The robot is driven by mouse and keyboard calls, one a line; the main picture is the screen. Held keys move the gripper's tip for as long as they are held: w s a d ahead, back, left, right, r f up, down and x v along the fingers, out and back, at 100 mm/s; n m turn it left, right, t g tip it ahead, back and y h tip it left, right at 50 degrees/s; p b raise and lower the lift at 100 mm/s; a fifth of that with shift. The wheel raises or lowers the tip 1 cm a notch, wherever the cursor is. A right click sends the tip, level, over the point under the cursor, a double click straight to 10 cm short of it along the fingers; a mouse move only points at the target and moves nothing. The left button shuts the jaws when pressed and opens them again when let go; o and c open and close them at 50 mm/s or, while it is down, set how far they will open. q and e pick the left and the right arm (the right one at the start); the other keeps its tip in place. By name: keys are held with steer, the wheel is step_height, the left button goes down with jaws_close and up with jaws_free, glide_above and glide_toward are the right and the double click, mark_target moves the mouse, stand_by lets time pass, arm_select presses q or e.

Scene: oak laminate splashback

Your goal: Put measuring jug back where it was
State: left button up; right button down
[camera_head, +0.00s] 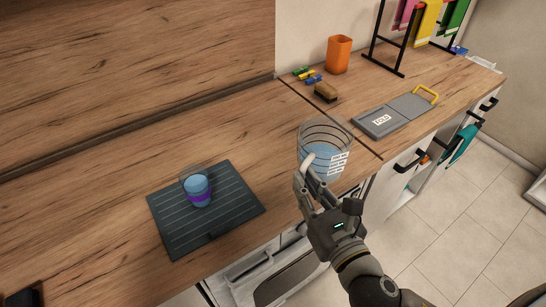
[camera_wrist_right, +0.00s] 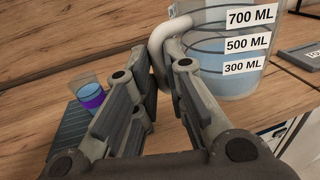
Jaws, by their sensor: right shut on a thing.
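The measuring jug (camera_head: 326,143) is clear, with dark rings, white volume labels and blue liquid inside. It stands upright at the front edge of the wooden counter, and I cannot tell whether its base touches the surface. My right gripper (camera_head: 311,178) is shut on its pale handle. In the right wrist view the fingers (camera_wrist_right: 165,75) close around the handle, and the jug (camera_wrist_right: 230,50) shows labels 700, 500 and 300 ML. A dark end at the lower left of the head view may be my left gripper (camera_head: 24,297); its fingers cannot be made out.
A small cup (camera_head: 199,188) with blue liquid and a purple band stands on a dark ribbed mat (camera_head: 237,205). A grey folding board (camera_head: 382,121), a brush (camera_head: 326,92), an orange cup (camera_head: 339,54) and a towel rack (camera_head: 373,42) are behind right.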

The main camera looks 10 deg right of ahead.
steer(key=w+a+f+b, duration=0.2)
steer(key=w+f, duration=0.2)
steer(key=w+a+f+b, duration=0.2)
steer(key=w+f, duration=0.2)
steer(key=w+a+f+b, duration=0.2)
steer(key=w+f, duration=0.2)
steer(key=shift+f, duration=0.3)
arm_select(q)
steer(key=s+f, duration=0.4)
steer(key=f, duration=0.2)
steer(key=shift+a+f+g, duration=0.15)
steer(key=shift+a+g, duration=0.15)
steer(key=shift+a, duration=0.15)
steer(key=shift+w, duration=0.15)
arm_select(e)
steer(key=shift+f, duration=0.1)
arm_select(q)
steer(key=shift+w, duration=0.1)
arm_select(e)
steer(key=c, duration=1.5)
jaws_free()
steer(key=shift+f, duration=0.1)
